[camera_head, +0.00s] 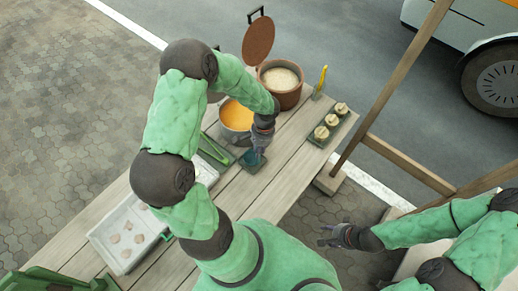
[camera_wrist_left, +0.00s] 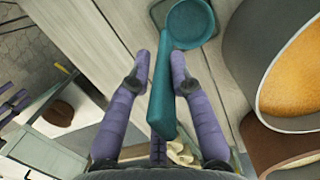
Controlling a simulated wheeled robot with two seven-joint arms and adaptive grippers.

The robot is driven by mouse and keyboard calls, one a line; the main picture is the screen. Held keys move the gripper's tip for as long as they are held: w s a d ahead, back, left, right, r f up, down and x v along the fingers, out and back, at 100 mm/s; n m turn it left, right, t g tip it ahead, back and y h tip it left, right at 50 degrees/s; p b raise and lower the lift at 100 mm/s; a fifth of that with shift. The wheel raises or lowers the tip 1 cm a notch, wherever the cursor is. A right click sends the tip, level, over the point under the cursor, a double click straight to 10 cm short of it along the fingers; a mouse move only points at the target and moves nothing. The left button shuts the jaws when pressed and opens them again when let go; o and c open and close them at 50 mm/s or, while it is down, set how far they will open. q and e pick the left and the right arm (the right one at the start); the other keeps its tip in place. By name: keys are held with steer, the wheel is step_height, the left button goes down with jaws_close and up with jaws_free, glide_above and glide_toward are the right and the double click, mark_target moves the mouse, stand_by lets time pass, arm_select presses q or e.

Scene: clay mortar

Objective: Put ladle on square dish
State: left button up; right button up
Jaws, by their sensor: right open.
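My left gripper (camera_head: 258,150) is low over the table beside the orange soup pot. In the left wrist view my left gripper (camera_wrist_left: 160,54) has its fingers closed in on both sides of the teal ladle's handle (camera_wrist_left: 162,92). The ladle's round bowl lies beyond the fingertips at the top. A teal, square-looking dish (camera_head: 250,162) shows just under the left gripper in the head view. I cannot tell whether the ladle touches it. My right gripper (camera_head: 335,238) is open and empty at the lower right, away from the table.
The soup pot (camera_head: 236,115) stands just left of the left gripper, with a lidded brown pot (camera_head: 284,88) behind it. A green tray of buns (camera_head: 328,126) lies to the right. A white container (camera_head: 124,236) stands at the front left. A wooden post (camera_head: 392,85) rises beyond the table.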

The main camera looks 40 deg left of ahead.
arm_select(q)
steer(key=shift+o, duration=0.4)
steer(key=shift+r, duration=0.15)
step_height(320, 180, up, 12)
steer(key=w+p, duration=0.2)
steer(key=s+d+f+n+h, duration=0.1)
steer(key=s+d+f, duration=0.2)
steer(key=d+f, duration=0.3)
steer(key=s+d+f+n+t+h, duration=0.1)
steer(key=s+d+f+h, duration=0.1)
steer(key=s+d+f, duration=0.2)
steer(key=s+d+f+n+t+h, duration=0.1)
steer(key=s+d+f, duration=0.2)
steer(key=d+f, duration=0.5)
steer(key=shift+s+d+f, duration=0.15)
steer(key=shift+s+f, duration=0.05)
steer(key=shift+f, duration=0.45)
steer(key=shift+s+d+f, duration=0.1)
steer(key=shift+s+f, duration=0.05)
steer(key=shift+f, duration=0.45)
steer(key=shift+s+f+n, duration=0.2)
steer(key=shift+s+n, duration=0.1)
